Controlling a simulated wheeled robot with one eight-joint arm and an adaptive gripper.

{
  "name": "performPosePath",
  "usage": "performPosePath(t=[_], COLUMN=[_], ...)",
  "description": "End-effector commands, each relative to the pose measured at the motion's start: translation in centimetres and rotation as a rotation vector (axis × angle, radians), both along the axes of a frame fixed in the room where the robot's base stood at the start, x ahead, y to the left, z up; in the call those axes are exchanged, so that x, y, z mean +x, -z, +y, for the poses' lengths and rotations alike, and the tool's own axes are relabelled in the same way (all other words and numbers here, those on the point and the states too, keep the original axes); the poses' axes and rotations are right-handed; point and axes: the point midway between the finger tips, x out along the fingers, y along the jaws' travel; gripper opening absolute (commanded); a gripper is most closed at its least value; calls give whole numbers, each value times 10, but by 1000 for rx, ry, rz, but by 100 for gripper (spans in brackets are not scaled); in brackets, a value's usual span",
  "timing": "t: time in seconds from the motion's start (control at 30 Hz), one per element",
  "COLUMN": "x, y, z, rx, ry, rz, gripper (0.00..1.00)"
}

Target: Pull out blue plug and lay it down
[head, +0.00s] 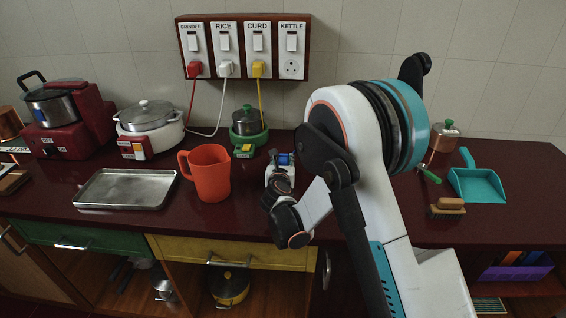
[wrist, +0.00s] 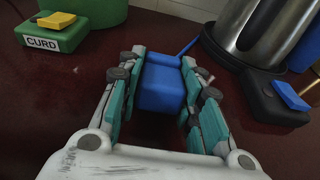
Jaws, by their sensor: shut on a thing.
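The blue plug (wrist: 161,88) is between the teal-padded fingers of my gripper (wrist: 163,76) in the wrist view. The gripper is shut on it, low over the dark red counter. I cannot tell whether the plug touches the counter. In the head view the plug (head: 286,159) shows as a small blue patch at my gripper (head: 281,172), right of the orange jug. The KETTLE socket (head: 291,67) at the right of the wall panel is empty. A blue cord (wrist: 188,47) shows behind the plug.
A steel kettle (wrist: 240,28) on a black base with a blue switch (wrist: 290,95) stands right of the plug. The CURD switch box (wrist: 43,36) is at left. The orange jug (head: 209,172) and a metal tray (head: 125,188) stand left.

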Motion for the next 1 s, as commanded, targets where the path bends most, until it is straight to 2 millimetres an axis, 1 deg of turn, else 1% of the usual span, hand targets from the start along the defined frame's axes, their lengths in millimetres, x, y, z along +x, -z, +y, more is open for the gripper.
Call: performPosePath(t=[0.4,0.43,0.47,0.5,0.53,0.77,0.8,0.9,0.97,1.0], x=[0,0,0,0,0,0,0,0,0,0], y=[1,1,1,1,1,1,1,1,1,1], z=[0,0,0,0,0,0,0,0,0,0], rx=[0,0,0,0,0,0,0,0,0,0], ry=[0,0,0,0,0,0,0,0,0,0], rz=[0,0,0,0,0,0,0,0,0,0], gripper=[0,37,44,53,56,56,63,74,81,83])
